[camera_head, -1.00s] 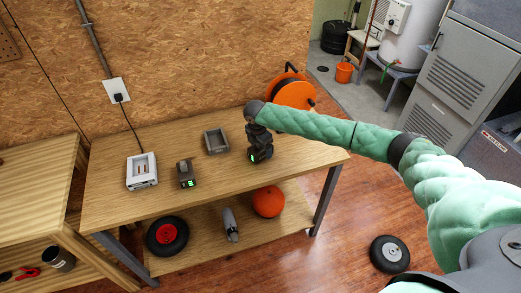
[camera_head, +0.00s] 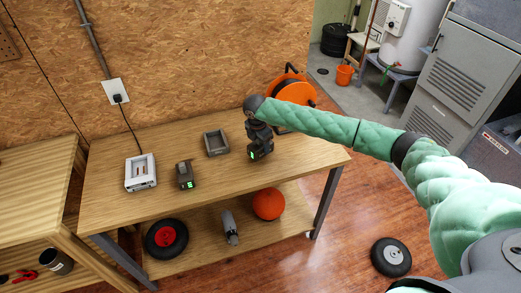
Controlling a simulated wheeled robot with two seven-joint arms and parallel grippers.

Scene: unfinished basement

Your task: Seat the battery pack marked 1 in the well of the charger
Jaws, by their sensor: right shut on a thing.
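The white charger (camera_head: 128,175) stands at the left of the workbench, its well facing up and empty of any pack, with a cord to the wall outlet. One dark battery pack (camera_head: 185,178) with a green label stands on the bench just right of the charger. My right gripper (camera_head: 259,140) points down over the right part of the bench, shut on another dark battery pack (camera_head: 262,151) with a green label. That pack seems slightly above the bench top. The label numbers are too small to read. My left gripper is not in view.
A grey open tray (camera_head: 226,151) sits on the bench between the standing pack and my right gripper. An orange cable reel (camera_head: 293,88) is behind the gripper. The lower shelf holds a wheel (camera_head: 167,238), a grey tool and an orange ball (camera_head: 268,204). The bench front is clear.

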